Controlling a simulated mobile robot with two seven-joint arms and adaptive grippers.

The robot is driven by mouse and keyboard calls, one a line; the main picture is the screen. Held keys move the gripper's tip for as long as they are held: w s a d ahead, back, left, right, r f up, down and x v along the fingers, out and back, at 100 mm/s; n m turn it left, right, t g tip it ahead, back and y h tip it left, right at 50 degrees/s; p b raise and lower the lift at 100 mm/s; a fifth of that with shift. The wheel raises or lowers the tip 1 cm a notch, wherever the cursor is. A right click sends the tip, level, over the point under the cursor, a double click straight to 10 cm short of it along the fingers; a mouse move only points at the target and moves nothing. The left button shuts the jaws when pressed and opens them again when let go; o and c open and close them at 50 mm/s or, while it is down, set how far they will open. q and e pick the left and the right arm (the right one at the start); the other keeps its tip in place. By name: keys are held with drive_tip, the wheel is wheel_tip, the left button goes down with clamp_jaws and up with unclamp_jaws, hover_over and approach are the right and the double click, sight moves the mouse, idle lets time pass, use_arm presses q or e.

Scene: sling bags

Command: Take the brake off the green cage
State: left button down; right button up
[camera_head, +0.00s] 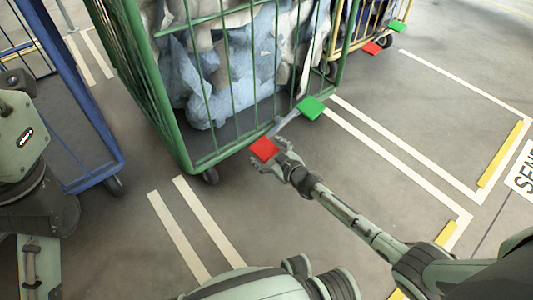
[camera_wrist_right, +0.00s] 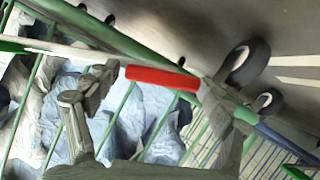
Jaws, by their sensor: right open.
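The green cage (camera_head: 185,140) stands at top centre of the head view, filled with grey-blue and whitish bags. At its lower front edge a grey bar carries a red pedal (camera_head: 264,149) and a green pedal (camera_head: 311,107). My right gripper (camera_head: 280,158) is open, its fingers right at the red pedal. In the right wrist view the red pedal (camera_wrist_right: 162,78) shows nearly edge-on between the spread fingers of my right gripper (camera_wrist_right: 160,92). I cannot tell whether they touch it. My left arm shows at the left edge, but its gripper is out of view.
A blue cage (camera_head: 85,105) stands at the left. A yellow cage (camera_head: 350,35) behind at the right has its own red pedal (camera_head: 371,48) and green pedal (camera_head: 397,26). Grey floor with white and yellow lines is free in front and to the right.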

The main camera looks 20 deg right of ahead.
drive_tip(key=shift+w+f, duration=0.1)
drive_tip(key=shift+w, duration=0.15)
drive_tip(key=shift+a, duration=0.1)
